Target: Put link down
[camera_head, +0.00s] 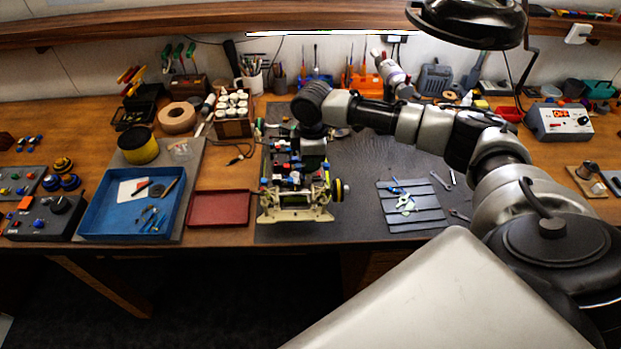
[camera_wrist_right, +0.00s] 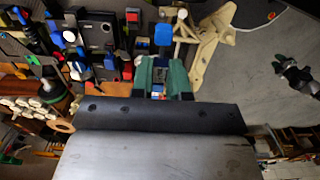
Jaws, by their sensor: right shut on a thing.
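The RC racecar chassis (camera_head: 296,213) stands on the dark mat at the middle of the bench, with cream-coloured parts and many small red, blue and black pieces. My right gripper (camera_head: 313,150) is over the back part of the chassis, pointing down. In the right wrist view its green-sided fingers (camera_wrist_right: 163,76) are close together beside a cream chassis part (camera_wrist_right: 210,45). They are shut on a small piece, taken to be the link, which is mostly hidden between them. I cannot tell whether it touches the chassis. My left gripper is not in view.
A blue tray (camera_head: 100,215) with tools and a red tray (camera_head: 219,222) lie left of the chassis. A grey slotted tray (camera_head: 412,219) with small parts lies to the right. The dark mat (camera_head: 355,205) is clear between the chassis and that tray. Tool holders line the back.

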